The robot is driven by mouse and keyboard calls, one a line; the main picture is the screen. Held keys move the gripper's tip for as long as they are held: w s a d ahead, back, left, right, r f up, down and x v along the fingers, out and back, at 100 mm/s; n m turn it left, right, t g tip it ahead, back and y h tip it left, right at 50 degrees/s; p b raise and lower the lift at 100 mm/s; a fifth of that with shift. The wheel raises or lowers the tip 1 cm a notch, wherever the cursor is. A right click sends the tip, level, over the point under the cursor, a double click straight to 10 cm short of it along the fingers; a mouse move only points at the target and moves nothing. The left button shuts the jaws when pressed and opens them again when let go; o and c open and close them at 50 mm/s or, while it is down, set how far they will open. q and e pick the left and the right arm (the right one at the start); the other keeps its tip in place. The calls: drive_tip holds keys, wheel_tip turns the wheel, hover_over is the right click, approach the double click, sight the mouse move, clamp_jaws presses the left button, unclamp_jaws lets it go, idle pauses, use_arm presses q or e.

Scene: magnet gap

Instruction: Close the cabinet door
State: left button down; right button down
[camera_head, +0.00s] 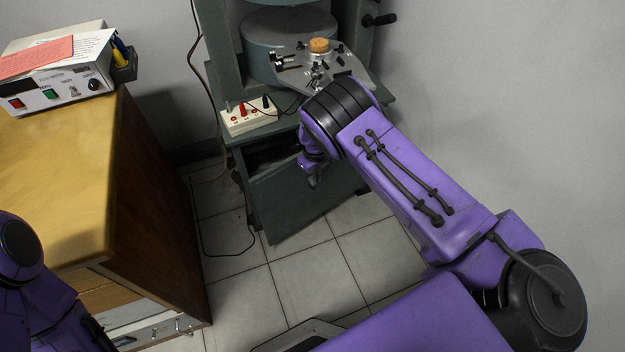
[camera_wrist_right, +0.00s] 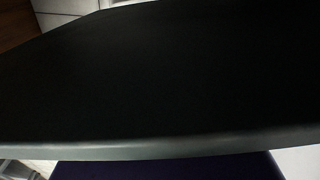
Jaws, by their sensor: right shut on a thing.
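The cabinet door (camera_head: 300,208) is a dark green panel low on the front of the green cabinet (camera_head: 385,97) under the magnet. It stands ajar, with a dark gap showing above its top edge. My right gripper (camera_head: 313,178) is at the door's upper edge, shut on it, partly hidden by my own forearm. In the right wrist view the dark face of the door (camera_wrist_right: 160,80) fills most of the picture, with its lighter edge along the bottom. Only part of my left arm shows at the lower left; its gripper is out of view.
A wooden desk (camera_head: 60,165) stands at the left with a control box (camera_head: 60,92) on it. A white switch box (camera_head: 248,116) sits on the cabinet ledge beside the magnet (camera_head: 290,40). A cable (camera_head: 204,235) lies on the tiled floor, which is otherwise clear before the door.

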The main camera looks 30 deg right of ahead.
drive_tip(key=c, duration=1.3)
unclamp_jaws()
drive_tip(key=shift+s, duration=0.15)
